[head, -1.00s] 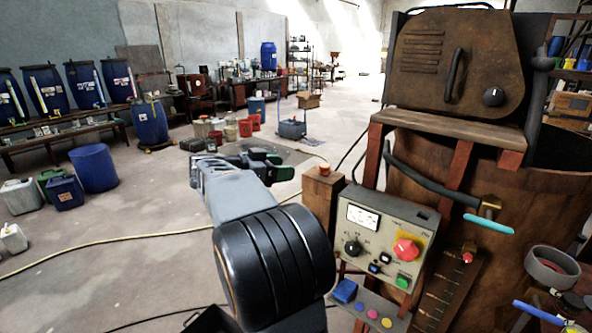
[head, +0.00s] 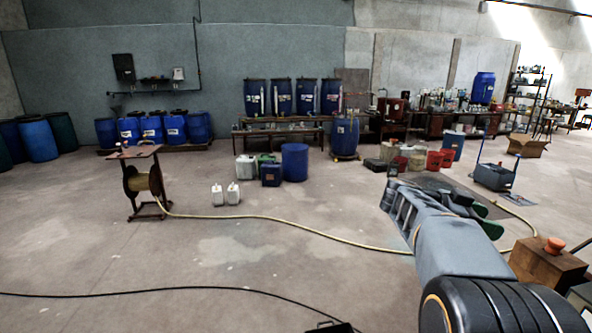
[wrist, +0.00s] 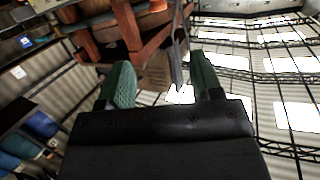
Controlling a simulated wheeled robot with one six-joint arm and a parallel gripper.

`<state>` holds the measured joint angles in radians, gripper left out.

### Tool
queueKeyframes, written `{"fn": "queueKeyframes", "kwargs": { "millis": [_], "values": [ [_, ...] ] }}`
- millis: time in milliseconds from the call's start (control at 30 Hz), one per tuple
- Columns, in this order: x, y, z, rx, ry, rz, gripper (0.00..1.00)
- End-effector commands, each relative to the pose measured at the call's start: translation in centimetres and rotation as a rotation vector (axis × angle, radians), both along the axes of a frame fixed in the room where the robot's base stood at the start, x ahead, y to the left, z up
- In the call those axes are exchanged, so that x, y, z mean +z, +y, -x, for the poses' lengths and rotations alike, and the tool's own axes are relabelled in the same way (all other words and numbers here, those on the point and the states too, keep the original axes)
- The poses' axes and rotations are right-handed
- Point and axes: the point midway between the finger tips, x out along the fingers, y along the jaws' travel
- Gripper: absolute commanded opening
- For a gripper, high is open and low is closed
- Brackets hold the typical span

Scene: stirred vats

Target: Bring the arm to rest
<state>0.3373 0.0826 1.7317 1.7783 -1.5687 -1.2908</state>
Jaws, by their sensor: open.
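My arm reaches out from the lower right in the head view, with its grey link and black joint in front. My gripper (head: 470,208) is at the far end of it, with green fingers, above the floor and left of a wooden post with an orange top. In the wrist view my gripper (wrist: 160,85) shows two green fingers spread apart with nothing between them. Behind them are a wooden frame (wrist: 130,25) and the roof windows, so the wrist camera faces upward.
A yellow hose (head: 300,232) runs over the floor from a reel (head: 145,185); a black cable (head: 200,289) lies nearer. Blue drums (head: 295,162) and red buckets (head: 436,160) stand farther back. The middle floor is mostly clear.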

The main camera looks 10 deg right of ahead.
Motion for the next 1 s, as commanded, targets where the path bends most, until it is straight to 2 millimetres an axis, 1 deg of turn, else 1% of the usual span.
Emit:
{"fn": "queueKeyframes", "kwargs": {
  "millis": [67, 167, 233, 267, 300, 367, 400, 433, 467, 500, 567, 600, 667, 700, 767, 800, 867, 900, 967, 1000],
  "values": [
    [-0.1, -0.4, -1.2, 0.056, -0.074, 0.02, 0.59],
    [0.0, -1.2, -4.3, 0.22, -0.187, 0.08, 0.59],
    [-0.3, -1.4, -7.2, 0.391, -0.259, 0.115, 0.59],
    [-0.3, -1.2, -8.5, 0.476, -0.287, 0.124, 0.59],
    [-0.4, -0.6, -10.2, 0.596, -0.325, 0.126, 0.59],
    [-0.6, 1.1, -12.7, 0.78, -0.368, 0.106, 0.59],
    [-1.0, 2.6, -14.1, 0.904, -0.388, 0.076, 0.59],
    [-1.3, 4.0, -15.0, 0.995, -0.399, 0.046, 0.59],
    [-1.8, 5.5, -15.7, 1.084, -0.403, 0.01, 0.59],
    [-2.5, 7.7, -16.4, 1.2, -0.399, -0.051, 0.59],
    [-4.1, 11.3, -16.8, 1.359, -0.375, -0.163, 0.59],
    [-5.3, 13.8, -16.5, 1.454, -0.342, -0.249, 0.59],
    [-7.5, 17.4, -15.4, 1.576, -0.272, -0.393, 0.59],
    [-9.0, 19.7, -14.1, 1.641, -0.208, -0.493, 0.59],
    [-11.4, 22.6, -11.5, 1.709, -0.095, -0.644, 0.59],
    [-12.9, 24.2, -9.4, 1.735, -0.007, -0.738, 0.59],
    [-14.9, 25.9, -6.1, 1.749, 0.128, -0.859, 0.59],
    [-16.0, 26.6, -3.9, 1.746, 0.219, -0.926, 0.59],
    [-17.4, 27.3, -0.6, 1.729, 0.354, -1.002, 0.59],
    [-18.1, 27.5, 1.4, 1.715, 0.439, -1.035, 0.59]
  ]
}}
